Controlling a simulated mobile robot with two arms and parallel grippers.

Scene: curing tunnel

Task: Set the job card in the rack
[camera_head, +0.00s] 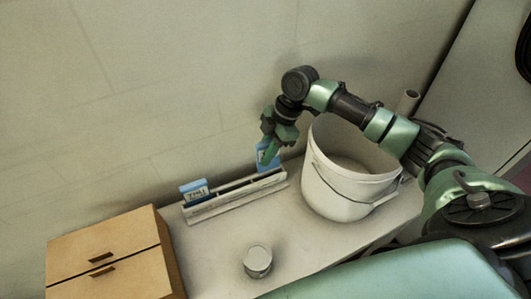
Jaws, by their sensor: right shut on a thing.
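The rack (237,200) is a long, low, pale holder with slots, lying on the table along the wall. A blue and white card (195,192) with dark print stands in its left end. My right gripper (273,152) is over the rack's right end, shut on a blue job card (265,158). This card is upright and slightly tilted, with its lower edge at the rack; I cannot tell whether it sits in a slot. The gripper hides part of the card. My left gripper is not in view.
A white bucket (338,198) with a wire handle stands right of the rack, under my right arm. A small round tin (257,261) stands in front of the rack. A wooden drawer box (112,255) is at left. The table (215,246) is bare between them.

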